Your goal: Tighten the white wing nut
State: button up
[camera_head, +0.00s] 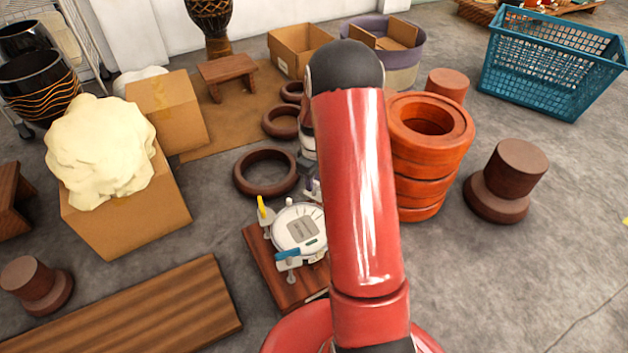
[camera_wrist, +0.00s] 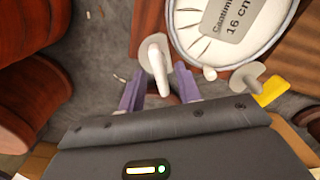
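The white wing nut (camera_wrist: 157,66) stands on a pale grey lug at the edge of a round white drumhead (camera_wrist: 222,28) in the wrist view. My gripper (camera_wrist: 160,76) has two purple fingers, spread apart on either side of the wing nut's near end. A gap shows between the wing nut and each finger. In the head view my gripper (camera_head: 309,184) is at the far side of the drumhead (camera_head: 298,229), partly hidden by my red arm. A yellow wing nut (camera_head: 262,207) and a blue wing nut (camera_head: 288,254) are on other lugs of the rim.
The drumhead sits over a wooden board (camera_head: 268,262) on the floor. A dark brown ring (camera_head: 264,172) lies just beyond it. Stacked orange-brown rings (camera_head: 420,185) stand to the right of my arm. A carton with a cream lump (camera_head: 100,150) is at left. Grey floor is clear at lower right.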

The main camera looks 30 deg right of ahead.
jog(key=shift+f, duration=0.1)
grip_shut()
